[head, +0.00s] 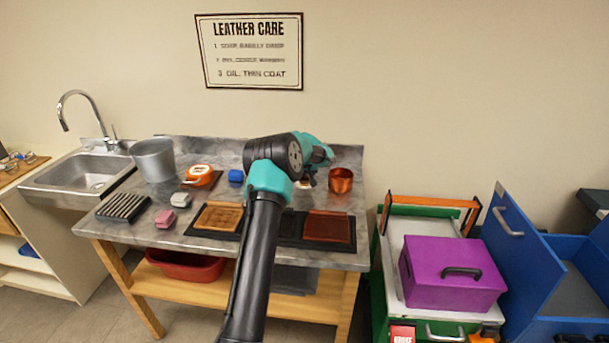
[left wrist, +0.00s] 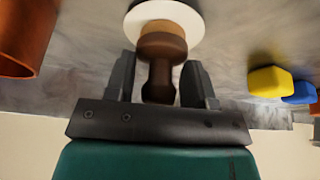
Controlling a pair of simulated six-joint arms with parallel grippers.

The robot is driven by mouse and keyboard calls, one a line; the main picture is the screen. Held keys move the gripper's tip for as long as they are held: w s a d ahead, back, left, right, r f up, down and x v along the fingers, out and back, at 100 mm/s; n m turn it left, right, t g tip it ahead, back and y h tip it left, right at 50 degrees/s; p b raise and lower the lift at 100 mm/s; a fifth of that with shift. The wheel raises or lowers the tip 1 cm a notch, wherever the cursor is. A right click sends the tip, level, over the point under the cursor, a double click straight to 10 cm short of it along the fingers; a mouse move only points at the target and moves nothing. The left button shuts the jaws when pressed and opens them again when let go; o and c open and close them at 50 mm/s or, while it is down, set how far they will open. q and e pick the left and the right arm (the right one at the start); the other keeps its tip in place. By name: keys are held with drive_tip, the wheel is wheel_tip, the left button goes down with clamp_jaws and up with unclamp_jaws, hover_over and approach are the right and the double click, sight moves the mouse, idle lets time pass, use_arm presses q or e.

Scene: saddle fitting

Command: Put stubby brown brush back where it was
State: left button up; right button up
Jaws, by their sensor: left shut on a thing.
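The stubby brown brush (left wrist: 162,65) shows in the left wrist view, with a dark brown waisted handle and a tan collar. A round white part (left wrist: 165,18) shows at the collar's far end; I cannot tell whether it is the brush's head or a thing under it. My left gripper (left wrist: 160,80) is shut on the brown handle, one finger at each side. In the head view my left gripper (head: 308,181) is over the back right of the grey worktable (head: 205,246), and my arm hides most of the brush. My right gripper is not in view.
A copper cup (head: 341,180) stands close at the gripper's right. A blue block (head: 236,175), an orange tape measure (head: 200,175) and a metal bucket (head: 154,158) stand farther left. A yellow block (left wrist: 269,81) shows in the wrist view. Leather pieces (head: 330,227) lie in front.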

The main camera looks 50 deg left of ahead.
use_arm(q)
drive_tip(key=o, duration=0.8)
drive_tip(key=shift+r, duration=0.1)
drive_tip(key=v, duration=1.2)
drive_tip(key=shift+a, duration=0.1)
